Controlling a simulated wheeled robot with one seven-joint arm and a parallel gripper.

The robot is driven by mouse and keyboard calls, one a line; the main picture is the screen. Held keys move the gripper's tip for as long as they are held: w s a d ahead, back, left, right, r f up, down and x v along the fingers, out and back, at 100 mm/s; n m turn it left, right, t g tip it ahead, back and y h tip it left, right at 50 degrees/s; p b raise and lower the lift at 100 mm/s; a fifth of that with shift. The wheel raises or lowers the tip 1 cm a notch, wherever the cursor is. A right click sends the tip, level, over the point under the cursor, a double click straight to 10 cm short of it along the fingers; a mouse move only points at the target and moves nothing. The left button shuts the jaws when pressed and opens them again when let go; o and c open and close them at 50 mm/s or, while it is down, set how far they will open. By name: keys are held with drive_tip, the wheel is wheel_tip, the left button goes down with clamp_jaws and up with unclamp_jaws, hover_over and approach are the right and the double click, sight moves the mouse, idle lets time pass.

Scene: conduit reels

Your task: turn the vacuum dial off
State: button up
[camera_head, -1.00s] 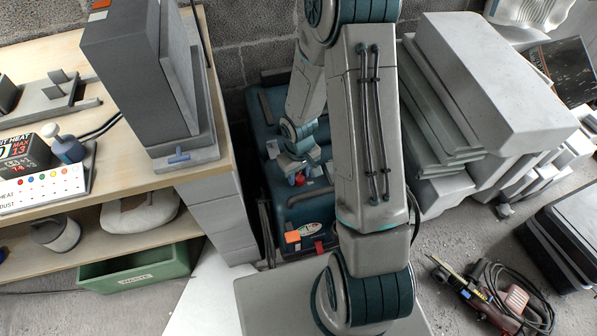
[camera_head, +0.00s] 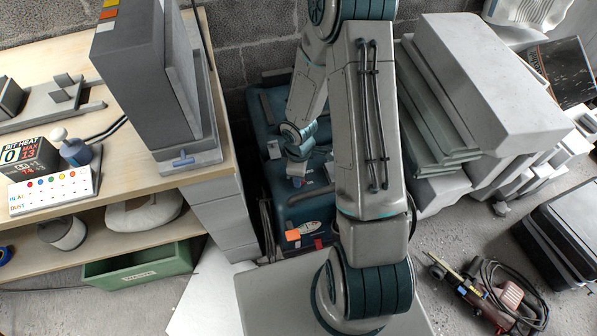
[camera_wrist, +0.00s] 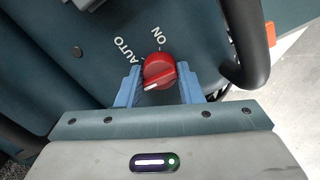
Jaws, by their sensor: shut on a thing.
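The vacuum (camera_head: 315,208) is a dark teal box standing on the floor between the bench and the grey stack. A white pointer mark on the dial points to the lower left, below AUTO; any label there is hidden. My gripper (camera_wrist: 159,83) is shut on the dial, with one blue finger on each side. In the head view my gripper (camera_head: 297,175) is over the vacuum's top and the dial is hidden.
A black curved handle (camera_wrist: 250,45) stands close to the right finger. A wooden bench (camera_head: 120,190) with a tall grey box (camera_head: 150,80) is at the left. Grey slabs (camera_head: 480,80) are stacked at the right. A corded tool (camera_head: 485,295) lies on the floor.

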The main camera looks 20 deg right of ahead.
drive_tip(key=shift+n, duration=0.5)
drive_tip(key=o, duration=1)
drive_tip(key=shift+c, duration=0.2)
wheel_tip(320, 180, up, 14)
drive_tip(key=p, duration=0.5)
drive_tip(key=shift+f, duration=0.1)
